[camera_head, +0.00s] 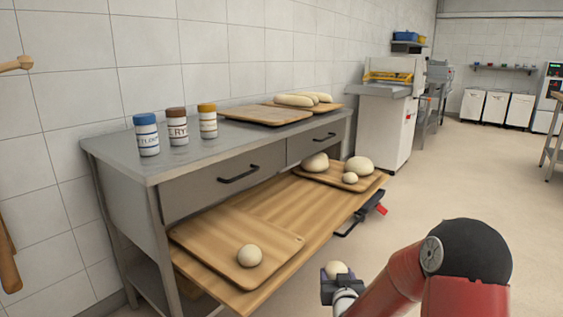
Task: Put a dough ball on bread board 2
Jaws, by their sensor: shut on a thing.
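My gripper (338,280) is low at the bottom centre, to the right of the pull-out wooden shelf. It is shut on a pale dough ball (336,269), which shows above the dark jaws and is apart from every board. A near wooden board (205,237) lies on the shelf with one dough ball (249,255) near its front right. A farther board (338,185) on the shelf bears two larger dough pieces (316,162) (361,166) and a small ball (350,178). I see no numbers on the boards, so I cannot tell which is bread board 2.
The grey counter (180,145) above overhangs the shelf's back. A dark thing with a red end (365,210) sticks out near the shelf's far right edge.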

